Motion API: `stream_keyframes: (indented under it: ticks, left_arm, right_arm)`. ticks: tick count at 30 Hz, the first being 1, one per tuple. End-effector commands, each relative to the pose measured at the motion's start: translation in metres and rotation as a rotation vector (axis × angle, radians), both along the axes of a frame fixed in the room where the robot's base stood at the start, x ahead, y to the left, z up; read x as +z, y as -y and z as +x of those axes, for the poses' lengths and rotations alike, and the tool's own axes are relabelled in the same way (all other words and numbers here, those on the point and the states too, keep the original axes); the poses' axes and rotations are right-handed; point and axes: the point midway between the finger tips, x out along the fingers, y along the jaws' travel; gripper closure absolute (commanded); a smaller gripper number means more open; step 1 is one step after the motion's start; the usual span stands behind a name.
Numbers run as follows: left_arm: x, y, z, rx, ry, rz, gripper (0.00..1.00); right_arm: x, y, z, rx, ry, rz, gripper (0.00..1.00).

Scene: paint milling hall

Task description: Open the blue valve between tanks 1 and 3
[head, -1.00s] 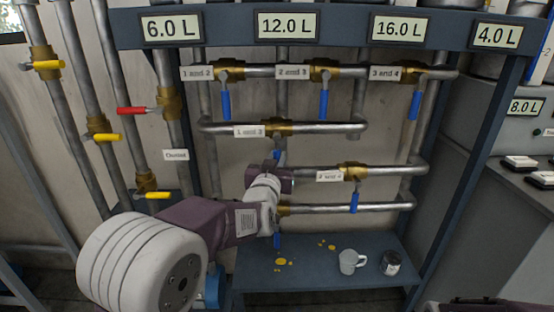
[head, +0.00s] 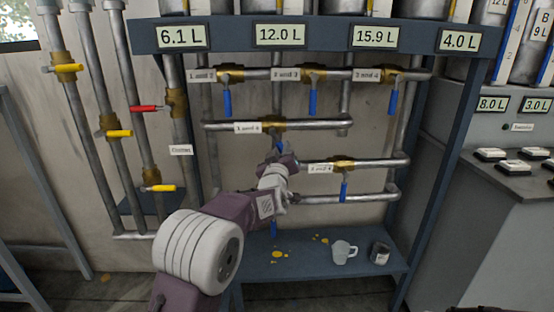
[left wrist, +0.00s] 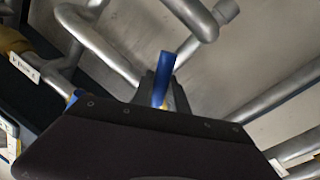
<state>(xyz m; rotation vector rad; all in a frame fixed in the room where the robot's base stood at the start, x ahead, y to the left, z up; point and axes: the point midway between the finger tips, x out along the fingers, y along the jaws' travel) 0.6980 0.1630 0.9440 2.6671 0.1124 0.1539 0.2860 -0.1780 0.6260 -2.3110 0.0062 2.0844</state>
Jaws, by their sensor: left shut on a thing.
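The pipe labelled for tanks 1 and 3 (head: 310,124) carries a brass valve (head: 271,125). Its blue handle (head: 279,145) points downward, its lower part hidden by my gripper. My left gripper (head: 283,158) is at that handle, shut on it. In the left wrist view the blue handle (left wrist: 164,75) stands up tilted beyond the dark gripper body, which hides its lower part. The display over tank 1 (head: 182,37) reads 6.1 L, and the one over tank 3 (head: 375,36) reads 15.9 L. My right gripper is out of view.
Other blue handles hang at the 1 and 2 valve (head: 227,103), the 2 and 3 valve (head: 313,103) and on lower pipes. A red handle (head: 143,108) and several yellow ones are on the left. A mug (head: 344,252) and a can (head: 380,253) stand on the shelf.

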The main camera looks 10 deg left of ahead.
Motion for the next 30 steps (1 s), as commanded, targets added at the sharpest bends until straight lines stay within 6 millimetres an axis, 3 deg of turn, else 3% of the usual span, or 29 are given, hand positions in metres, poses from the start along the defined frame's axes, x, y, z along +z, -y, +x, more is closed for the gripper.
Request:
stream_keyframes:
  ticks: [12, 30]
  left_arm:
    - [0.015, 0.012, 0.005, -0.003, 0.111, -0.381, 1.00]
    - [0.047, 0.024, 0.008, -0.002, 0.255, -0.878, 1.00]
  right_arm:
    - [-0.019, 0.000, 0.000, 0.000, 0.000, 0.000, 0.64]
    - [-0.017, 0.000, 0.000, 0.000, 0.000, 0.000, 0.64]
